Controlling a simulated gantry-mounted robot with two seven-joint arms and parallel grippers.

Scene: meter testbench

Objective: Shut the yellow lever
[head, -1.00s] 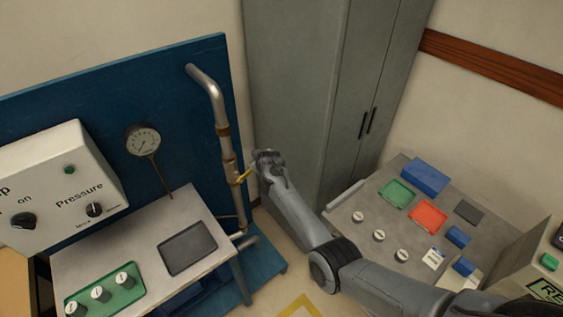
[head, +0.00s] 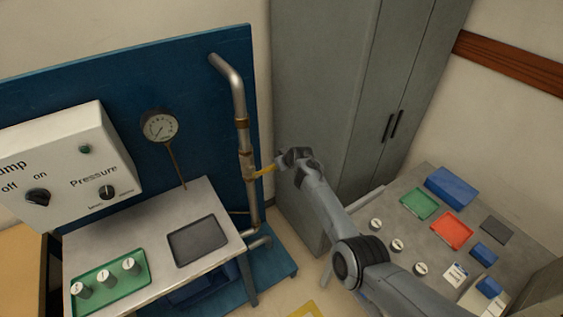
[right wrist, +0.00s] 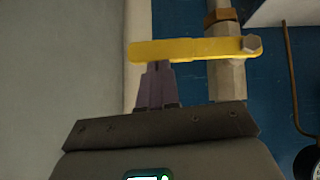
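The yellow lever (head: 265,170) sticks out to the right from the vertical metal pipe, tilted slightly up towards its free end. In the right wrist view the yellow lever (right wrist: 195,49) runs nearly level across the picture, with its bolt at the right over the pipe. My right gripper (head: 281,160) is at the lever's free end. In the right wrist view my right gripper (right wrist: 156,68) has its fingers close together, just at the lever's lower edge; the tips are partly hidden by it. I cannot tell whether they touch it. My left gripper is out of view.
The pipe (head: 241,110) stands against a blue panel (head: 200,95) with a round gauge (head: 160,126). A grey cabinet (head: 330,85) is close behind my right arm. A bench with trays (head: 419,204) is at the right, and a table with a green tray (head: 140,284) at the left.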

